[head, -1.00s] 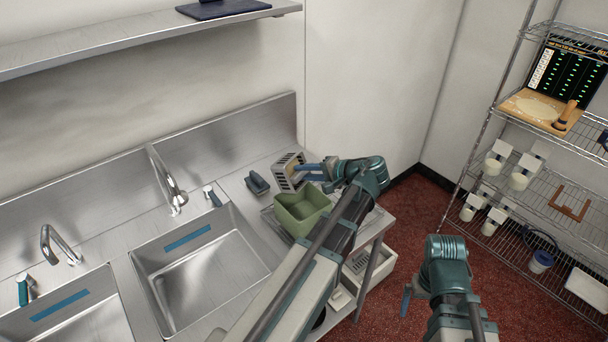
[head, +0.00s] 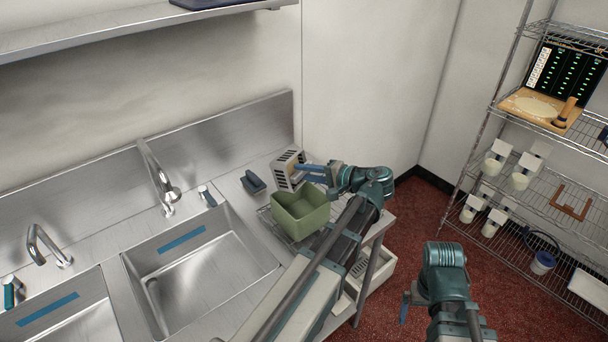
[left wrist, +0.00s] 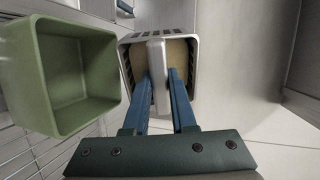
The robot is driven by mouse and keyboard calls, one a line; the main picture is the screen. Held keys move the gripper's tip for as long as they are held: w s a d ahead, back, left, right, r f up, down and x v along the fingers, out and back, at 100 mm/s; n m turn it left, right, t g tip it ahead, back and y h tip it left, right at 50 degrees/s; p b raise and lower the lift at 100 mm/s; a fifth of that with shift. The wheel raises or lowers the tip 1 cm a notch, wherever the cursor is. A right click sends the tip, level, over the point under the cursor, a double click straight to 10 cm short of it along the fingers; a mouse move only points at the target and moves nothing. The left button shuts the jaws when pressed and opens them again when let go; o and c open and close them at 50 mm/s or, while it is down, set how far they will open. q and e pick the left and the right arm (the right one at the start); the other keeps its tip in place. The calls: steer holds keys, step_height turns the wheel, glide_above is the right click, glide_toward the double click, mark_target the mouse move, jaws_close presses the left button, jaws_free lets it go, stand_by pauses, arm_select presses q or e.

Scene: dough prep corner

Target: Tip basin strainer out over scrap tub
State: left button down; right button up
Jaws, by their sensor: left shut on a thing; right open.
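The basin strainer (head: 284,164) is a small grey slotted box at the back right of the steel counter. In the left wrist view it is right ahead, with a tan-brown mass inside. My left gripper (left wrist: 160,78) is shut on its pale upright handle. A square green tub (head: 300,214), which I take for the scrap tub, is open-topped and stands on a wire rack just in front of the strainer. In the left wrist view the tub (left wrist: 75,78) is left of the strainer and looks empty. My right gripper (head: 405,303) is open, low at right, away from both.
Two steel sinks (head: 200,275) with faucets take up the counter's left. A dark blue-grey object (head: 253,182) lies left of the strainer. A white bin (head: 378,272) is below the counter. A wire shelf (head: 545,185) with cups stands at right. Red floor between is clear.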

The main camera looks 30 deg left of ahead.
arm_select(q)
steer(key=shift+s+d+f+y+b, duration=0.1)
steer(key=shift+d+f+y+b, duration=0.55)
steer(key=shift+b, duration=1.35)
steer(key=shift+w+d+f+y+b, duration=0.1)
steer(key=shift+f+y+b, duration=0.1)
steer(key=shift+y+b, duration=1.35)
steer(key=shift+s+d+f+y+b, duration=0.1)
steer(key=shift+d+f+y+b, duration=0.3)
steer(key=shift+b, duration=2)
step_height(320, 180, up, 3)
steer(key=h+p, duration=0.5)
steer(key=p, duration=0.8)
steer(key=shift+a+r, duration=0.1)
steer(key=shift+r, duration=0.05)
